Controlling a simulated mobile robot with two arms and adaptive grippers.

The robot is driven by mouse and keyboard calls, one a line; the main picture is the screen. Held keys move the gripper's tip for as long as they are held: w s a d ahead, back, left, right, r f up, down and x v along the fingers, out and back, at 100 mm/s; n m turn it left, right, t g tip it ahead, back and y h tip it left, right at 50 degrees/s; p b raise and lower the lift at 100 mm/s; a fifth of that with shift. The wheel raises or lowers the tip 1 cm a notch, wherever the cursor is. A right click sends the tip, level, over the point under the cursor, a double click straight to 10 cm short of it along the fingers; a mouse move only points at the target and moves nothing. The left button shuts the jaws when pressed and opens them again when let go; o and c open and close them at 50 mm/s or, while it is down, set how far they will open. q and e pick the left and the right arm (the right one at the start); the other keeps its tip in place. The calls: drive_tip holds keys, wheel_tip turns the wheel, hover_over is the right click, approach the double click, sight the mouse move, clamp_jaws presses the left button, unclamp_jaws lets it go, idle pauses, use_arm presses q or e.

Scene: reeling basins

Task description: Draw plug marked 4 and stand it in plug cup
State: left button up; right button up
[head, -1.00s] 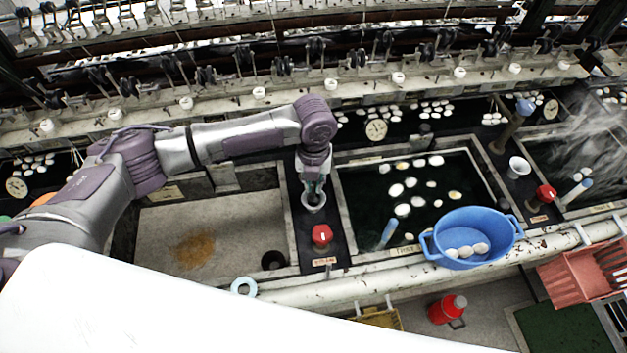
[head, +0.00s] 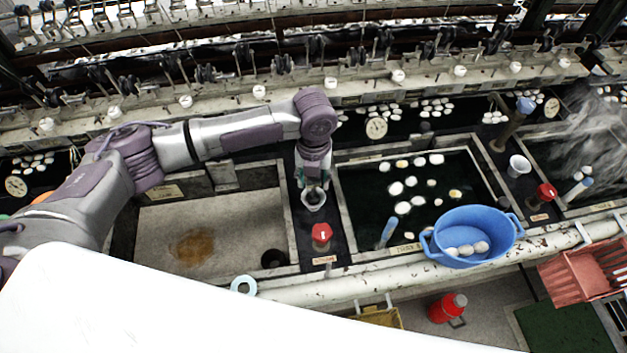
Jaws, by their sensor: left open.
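My left gripper (head: 313,184) points down directly over a pale plug cup (head: 314,203) on the dark strip between two basins. Its fingers are spread apart, with the tips close to the cup's mouth. What is inside the cup is mostly hidden by the gripper. A blue-topped plug (head: 388,232) leans in the near corner of the dark-water basin to the right. Another blue-topped piece (head: 577,187) stands in the far right basin. No number 4 can be read on any plug. My right gripper is not in view.
A drained basin (head: 215,222) with a brown stain and a dark drain hole (head: 273,259) lies left of the cup. A red knob (head: 321,234) stands in front of the cup. A blue tub (head: 472,228) of cocoons sits on the front rim. Another pale cup (head: 519,166) stands right.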

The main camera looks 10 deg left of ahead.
use_arm(q)
wheel_tip(320, 180, up, 11)
drive_tip(key=shift+f, duration=0.2)
idle(0.7)
